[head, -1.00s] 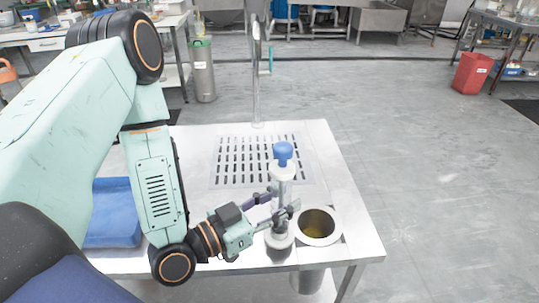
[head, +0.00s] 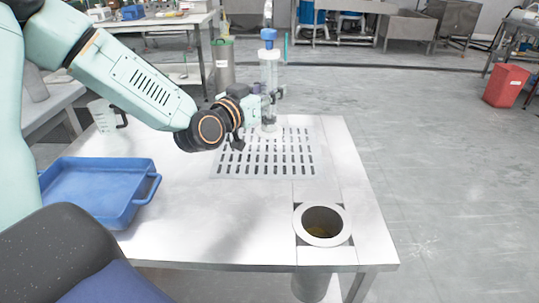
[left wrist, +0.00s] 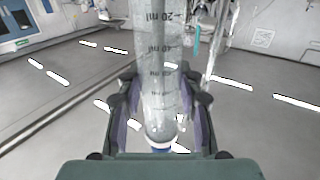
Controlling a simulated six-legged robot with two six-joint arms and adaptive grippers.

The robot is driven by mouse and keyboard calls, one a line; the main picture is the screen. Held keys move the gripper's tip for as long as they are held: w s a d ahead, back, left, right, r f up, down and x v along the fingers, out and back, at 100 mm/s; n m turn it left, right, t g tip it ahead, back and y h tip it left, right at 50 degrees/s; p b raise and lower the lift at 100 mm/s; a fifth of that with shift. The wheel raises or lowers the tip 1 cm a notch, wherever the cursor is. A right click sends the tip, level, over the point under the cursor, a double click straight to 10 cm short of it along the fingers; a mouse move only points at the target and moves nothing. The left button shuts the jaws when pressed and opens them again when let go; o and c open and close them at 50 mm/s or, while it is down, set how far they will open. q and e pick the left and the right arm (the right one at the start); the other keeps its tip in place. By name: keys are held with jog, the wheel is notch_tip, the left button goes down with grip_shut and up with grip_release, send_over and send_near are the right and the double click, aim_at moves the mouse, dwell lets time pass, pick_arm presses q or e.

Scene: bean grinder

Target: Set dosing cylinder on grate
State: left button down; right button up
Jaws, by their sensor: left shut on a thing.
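The dosing cylinder (head: 269,75) is clear, with a blue cap on top and a pale foot. It is upright at the far edge of the slotted grate (head: 240,165) in the table top. I cannot tell whether its foot touches the grate. My left gripper (head: 266,97) reaches in from the left and is shut on the cylinder. In the left wrist view, the cylinder (left wrist: 160,75) stands between the fingers with its ml marks showing. My right gripper is not in view.
A round metal container (head: 322,223) is set into the front right of the table (head: 215,220). A blue tray (head: 100,190) and a clear jug (head: 107,115) are on the left. A teal-handled post (head: 286,47) is partly hidden behind the cylinder.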

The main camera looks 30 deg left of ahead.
aim_at(263, 129)
pick_arm(q)
jog(key=shift+w+a+r, duration=0.15)
jog(key=shift+a, duration=0.05)
notch_tip(263, 129, down, 5)
jog(key=b, duration=0.3)
jog(key=shift+a+f, duration=0.15)
jog(key=shift+f, duration=0.5)
notch_tip(263, 129, down, 4)
jog(key=shift+r+b, duration=0.2)
jog(key=shift+b, duration=1.05)
jog(key=shift+r, duration=0.1)
